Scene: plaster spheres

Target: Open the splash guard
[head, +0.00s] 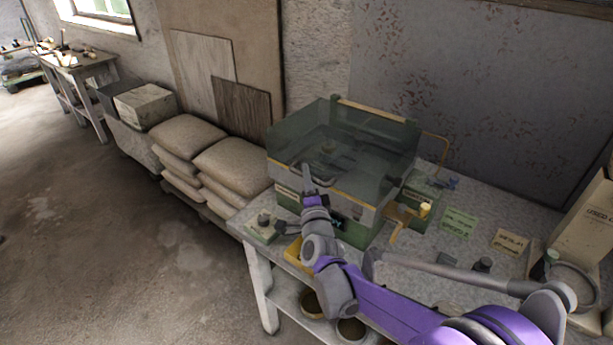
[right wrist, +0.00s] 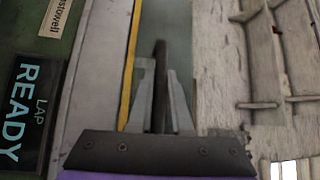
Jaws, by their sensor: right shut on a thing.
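The splash guard (head: 385,155) is a see-through, dark greenish cover with a yellow strip along its lower front edge. It stands over the green machine (head: 349,233) on the bench and looks lowered. My right gripper (head: 307,174) is at the guard's front left. In the right wrist view my right gripper (right wrist: 160,95) has its two fingers closed on a dark bar (right wrist: 161,62), which looks like the guard's handle. The guard's yellow edge (right wrist: 130,60) runs just left of the fingers there. My left gripper is not in view.
The machine's panel (right wrist: 28,110) reads "LAP READY" in the right wrist view. Green and tan cards (head: 459,221) lie on the bench (head: 400,262) to the right. Stacked sacks (head: 230,170) stand left of the bench. The floor (head: 130,260) at left is clear.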

